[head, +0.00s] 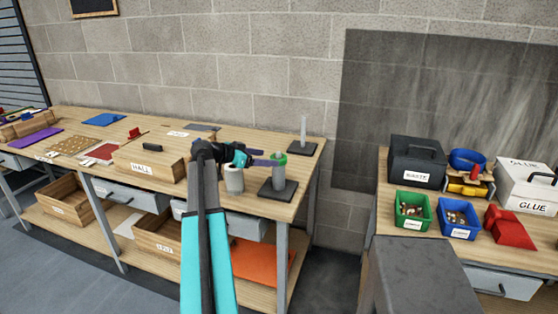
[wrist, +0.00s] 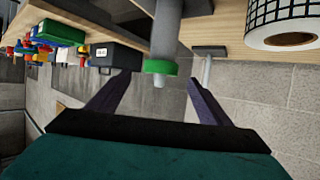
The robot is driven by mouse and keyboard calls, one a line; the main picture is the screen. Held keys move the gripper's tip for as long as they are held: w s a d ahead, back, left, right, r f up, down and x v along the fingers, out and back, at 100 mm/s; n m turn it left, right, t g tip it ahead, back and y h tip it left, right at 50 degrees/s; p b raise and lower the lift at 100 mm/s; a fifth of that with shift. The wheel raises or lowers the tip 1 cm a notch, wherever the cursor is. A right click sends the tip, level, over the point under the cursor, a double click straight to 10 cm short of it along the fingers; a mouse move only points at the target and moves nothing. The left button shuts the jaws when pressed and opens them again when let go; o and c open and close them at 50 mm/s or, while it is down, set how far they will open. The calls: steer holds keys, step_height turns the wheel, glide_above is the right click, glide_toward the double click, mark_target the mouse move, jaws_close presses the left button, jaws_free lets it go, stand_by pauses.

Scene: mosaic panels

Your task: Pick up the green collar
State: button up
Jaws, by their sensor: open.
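The green collar (head: 280,157) sits around the upper part of a grey post (head: 279,178) on a black base (head: 278,194), near the right end of the long workbench. In the wrist view the collar (wrist: 160,66) is a thick green ring, with the post's narrow tip sticking out past it. My gripper (head: 268,158) is beside the collar at about its height. In the wrist view its two dark purple fingers (wrist: 160,82) are spread wide, one to each side of the collar, with nothing held. I cannot tell whether the collar is fully between the fingertips.
A pale roll (head: 234,179) stands left of the post, under my gripper. A thin post (head: 304,130) on a black base stands behind it. A wooden HALL box (head: 149,168) is further left. The right bench holds a dark box (head: 417,160) and green and blue bins.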

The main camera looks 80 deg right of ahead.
mark_target(276, 157)
steer(key=shift+r+p+x, duration=0.2)
steer(key=shift+p+x, duration=1.05)
steer(key=shift+x, duration=1)
steer(key=shift+s+d+f, duration=0.2)
steer(key=shift+s+d, duration=0.05)
steer(key=shift+d, duration=0.1)
steer(key=c, duration=1.1)
steer(key=shift+r, duration=0.15)
steer(key=shift+r+b, duration=1.55)
steer(key=shift+r, duration=3.3)
